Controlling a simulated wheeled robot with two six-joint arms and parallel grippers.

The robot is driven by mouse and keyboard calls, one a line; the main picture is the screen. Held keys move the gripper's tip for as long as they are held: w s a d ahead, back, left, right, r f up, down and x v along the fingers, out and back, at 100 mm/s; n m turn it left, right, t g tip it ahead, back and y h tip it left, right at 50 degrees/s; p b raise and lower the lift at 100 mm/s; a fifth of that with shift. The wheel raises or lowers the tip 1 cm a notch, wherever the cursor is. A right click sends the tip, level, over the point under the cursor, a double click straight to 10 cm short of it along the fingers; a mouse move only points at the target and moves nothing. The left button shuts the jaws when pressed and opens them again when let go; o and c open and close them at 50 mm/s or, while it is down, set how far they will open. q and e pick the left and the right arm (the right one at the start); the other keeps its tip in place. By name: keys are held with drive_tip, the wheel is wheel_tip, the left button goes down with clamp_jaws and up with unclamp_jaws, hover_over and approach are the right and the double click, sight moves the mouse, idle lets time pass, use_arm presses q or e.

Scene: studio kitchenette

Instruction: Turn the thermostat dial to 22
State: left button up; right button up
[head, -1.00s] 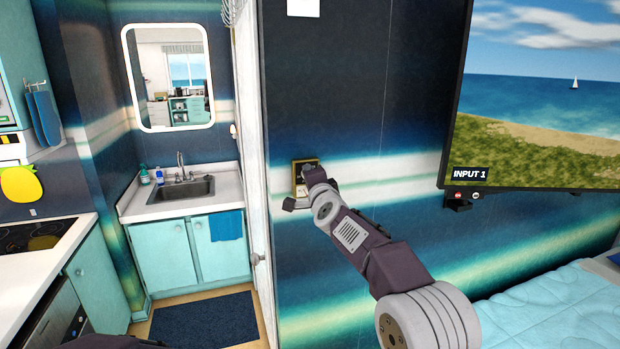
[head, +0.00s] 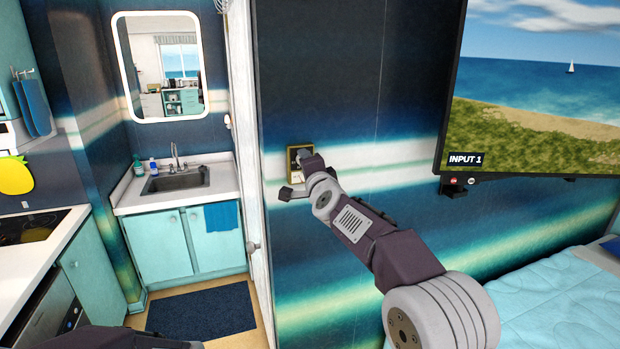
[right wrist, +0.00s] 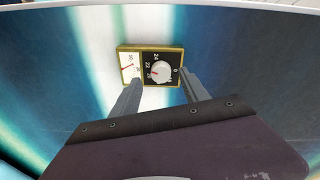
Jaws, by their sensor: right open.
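The thermostat (head: 292,152) is a small gold-framed box on the dark striped wall, partly hidden by my right gripper in the head view. In the right wrist view the thermostat (right wrist: 123,62) has a pale gauge with a red needle on its left and a black face on its right. The white dial (right wrist: 161,70) sits on that black face with numbers around it and a small red mark on its left side. The exact setting is too small to read. My right gripper (right wrist: 160,78) is open, its fingers apart in front of the thermostat, one on each side of the dial. I cannot tell whether they touch it.
A wall screen (head: 540,90) hangs to the right of the thermostat, above a bed (head: 550,300). A white door edge (head: 246,130) stands to the left, with a sink (head: 175,180) beyond it. The wall around the thermostat is mostly bare.

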drive_tip(key=b+v, duration=0.1)
drive_tip(key=v, duration=0.5)
drive_tip(key=shift+s+b, duration=0.25)
drive_tip(key=shift+b, duration=0.15)
drive_tip(key=shift+f, duration=0.1)
drive_tip(key=d+f+h, duration=0.2)
drive_tip(key=d+f, duration=0.3)
drive_tip(key=d, duration=0.3)
drive_tip(key=s+d+f+n+g, duration=0.1)
drive_tip(key=s+d+f+g, duration=0.15)
drive_tip(key=f, duration=0.45)
drive_tip(key=s+d+f+n+g, duration=0.2)
drive_tip(key=s+f, duration=0.2)
drive_tip(key=f, duration=0.2)
drive_tip(key=s+d+f+n+g, duration=0.1)
drive_tip(key=s+f+n+g, duration=0.3)
drive_tip(key=s+f, duration=0.7)
drive_tip(key=s+d+f+n+g+h, duration=0.1)
drive_tip(key=s+f+n+g, duration=0.4)
drive_tip(key=s+f, duration=0.6)
drive_tip(key=s+d+g, duration=0.1)
drive_tip(key=s+g, duration=0.1)
drive_tip(key=s, duration=0.4)
drive_tip(key=shift+d+n, duration=0.25)
drive_tip(key=shift+n, duration=0.05)
